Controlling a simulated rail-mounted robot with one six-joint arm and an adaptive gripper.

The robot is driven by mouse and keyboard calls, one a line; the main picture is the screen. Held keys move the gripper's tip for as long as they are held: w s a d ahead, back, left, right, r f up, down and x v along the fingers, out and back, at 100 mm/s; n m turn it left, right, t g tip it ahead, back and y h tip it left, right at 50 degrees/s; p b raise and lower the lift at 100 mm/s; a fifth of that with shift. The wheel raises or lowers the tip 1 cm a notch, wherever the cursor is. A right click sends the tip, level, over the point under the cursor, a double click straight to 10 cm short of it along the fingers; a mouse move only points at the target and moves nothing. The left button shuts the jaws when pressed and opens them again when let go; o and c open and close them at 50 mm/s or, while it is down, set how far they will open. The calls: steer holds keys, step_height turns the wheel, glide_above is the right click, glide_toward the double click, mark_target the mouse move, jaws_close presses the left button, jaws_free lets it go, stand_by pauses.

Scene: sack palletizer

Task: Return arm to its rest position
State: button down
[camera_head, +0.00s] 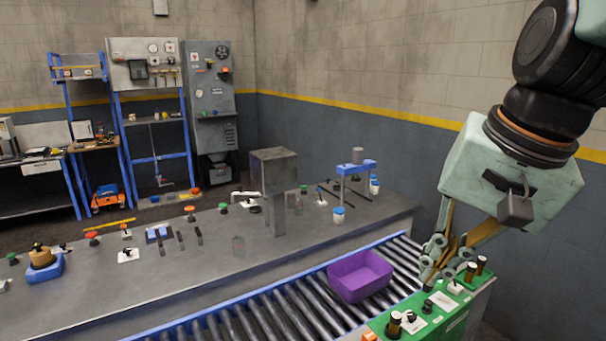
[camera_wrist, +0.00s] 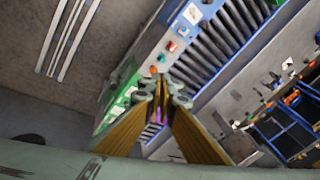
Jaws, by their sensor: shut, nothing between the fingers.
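My gripper (camera_head: 433,266) is at the right in the head view, pointing down over the green control panel (camera_head: 440,308). Its fingers are shut with nothing between them. In the wrist view my gripper (camera_wrist: 163,98) shows in the middle, its fingertips together. My arm comes down from the top right corner. Whether the fingertips touch the panel cannot be told from the head view.
A purple bin (camera_head: 360,280) sits on the roller conveyor (camera_head: 270,318) left of my gripper. Behind is a grey bench (camera_head: 200,260) with buttons, a grey block (camera_head: 274,175) and a blue stand (camera_head: 356,167). Blue shelves (camera_head: 70,125) stand at the far left. Air above the conveyor is clear.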

steer(key=s+f+n+b, duration=0.1)
steer(key=s+f+n, duration=0.1)
steer(key=s, duration=0.5)
steer(key=s+f+n+h+b, duration=0.1)
steer(key=s+f+n, duration=0.1)
steer(key=s, duration=0.6)
steer(key=shift+s+d+f+n+b, duration=0.25)
steer(key=shift+s+d+n+b, duration=0.1)
steer(key=shift+n, duration=0.55)
steer(key=shift+w, duration=0.1)
stand_by(0.7)
steer(key=shift+d, duration=0.1)
steer(key=shift+w+d, duration=0.1)
steer(key=shift+w, duration=0.05)
